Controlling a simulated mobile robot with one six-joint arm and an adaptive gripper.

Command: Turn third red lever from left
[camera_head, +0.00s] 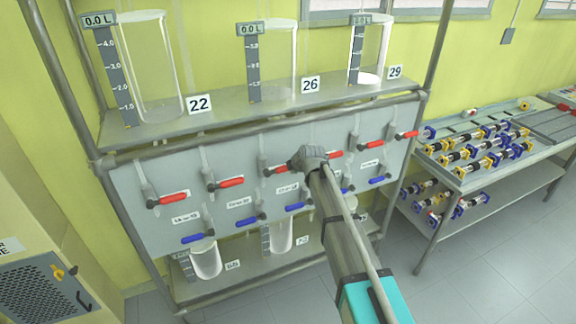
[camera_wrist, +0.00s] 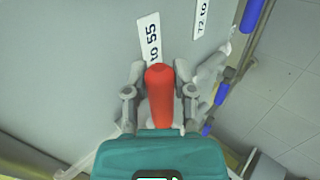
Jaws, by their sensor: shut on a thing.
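A row of red levers runs along the grey panel (camera_head: 136,222) in the head view. The third red lever from left (camera_head: 277,169) shows just left of my gripper (camera_head: 297,163), and its right end meets the fingers. In the wrist view a red handle (camera_wrist: 160,98) stands between the two grey fingers of my gripper (camera_wrist: 160,80), which are shut on it. It appears to be the third lever. The first (camera_head: 174,197) and second (camera_head: 231,182) red levers are to its left. The fourth (camera_head: 335,155) is right behind my gripper, partly hidden.
Blue levers (camera_head: 249,221) sit lower on the panel. Glass vessels (camera_head: 150,75) stand on the shelf above, smaller ones (camera_head: 206,262) below. A label ending "to 55" (camera_wrist: 150,40) is near the held handle. A bench (camera_head: 480,180) with fittings stands at right.

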